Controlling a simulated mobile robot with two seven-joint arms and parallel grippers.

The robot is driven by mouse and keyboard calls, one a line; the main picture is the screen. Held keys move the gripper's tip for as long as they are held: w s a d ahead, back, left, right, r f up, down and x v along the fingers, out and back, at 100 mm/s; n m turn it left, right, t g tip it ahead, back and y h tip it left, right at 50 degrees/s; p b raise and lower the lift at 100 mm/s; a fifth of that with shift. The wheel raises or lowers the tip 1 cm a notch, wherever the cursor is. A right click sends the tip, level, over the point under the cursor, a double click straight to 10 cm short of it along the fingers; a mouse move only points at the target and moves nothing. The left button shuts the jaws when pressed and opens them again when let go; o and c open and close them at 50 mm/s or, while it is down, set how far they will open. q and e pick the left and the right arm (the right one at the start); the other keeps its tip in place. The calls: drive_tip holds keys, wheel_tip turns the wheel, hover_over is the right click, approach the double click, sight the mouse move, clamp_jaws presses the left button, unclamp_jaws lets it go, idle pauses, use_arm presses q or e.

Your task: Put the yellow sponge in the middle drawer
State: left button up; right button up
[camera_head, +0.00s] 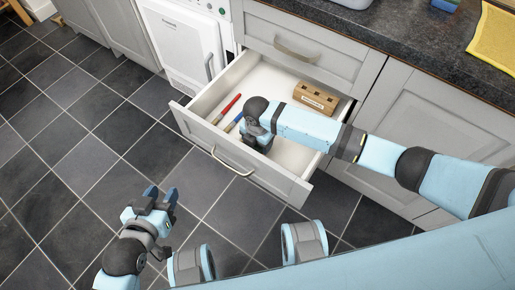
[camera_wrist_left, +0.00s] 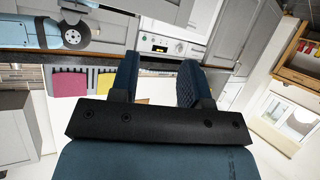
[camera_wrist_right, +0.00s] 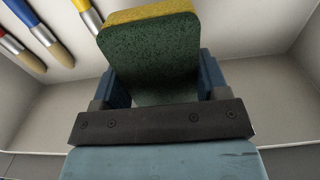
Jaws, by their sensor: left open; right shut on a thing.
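In the right wrist view, a sponge (camera_wrist_right: 150,55) with a yellow layer and a dark green scouring face is held between the fingers of my right gripper (camera_wrist_right: 155,80). In the head view my right gripper (camera_head: 258,142) reaches down into the open middle drawer (camera_head: 195,125), near its front panel; my arm hides the sponge there. I cannot tell whether the sponge touches the drawer floor. My left gripper (camera_head: 158,197) is open and empty over the tiled floor, left of the drawer front; its fingers (camera_wrist_left: 157,85) also show apart in the left wrist view.
The drawer holds a wooden block (camera_head: 316,98) at the back right and a red brush (camera_head: 228,108) and a blue brush (camera_head: 234,122) at the left. A closed drawer (camera_head: 295,48) is above it. A yellow cloth (camera_head: 495,42) lies on the dark worktop (camera_head: 400,30).

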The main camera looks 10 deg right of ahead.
sight(257, 148)
wheel_tip(257, 148, down, 4)
drive_tip(key=shift+r+b, duration=0.1)
drive_tip(key=shift+b, duration=0.5)
drive_tip(key=shift+f, duration=0.25)
drive_tip(key=shift+r, duration=0.1)
use_arm(q)
drive_tip(key=shift+w+d+r+t, duration=0.2)
drive_tip(key=shift+w+r+t, duration=0.15)
drive_tip(key=shift+r, duration=0.15)
use_arm(e)
drive_tip(key=o, duration=0.9)
use_arm(q)
drive_tip(key=shift+f, duration=0.25)
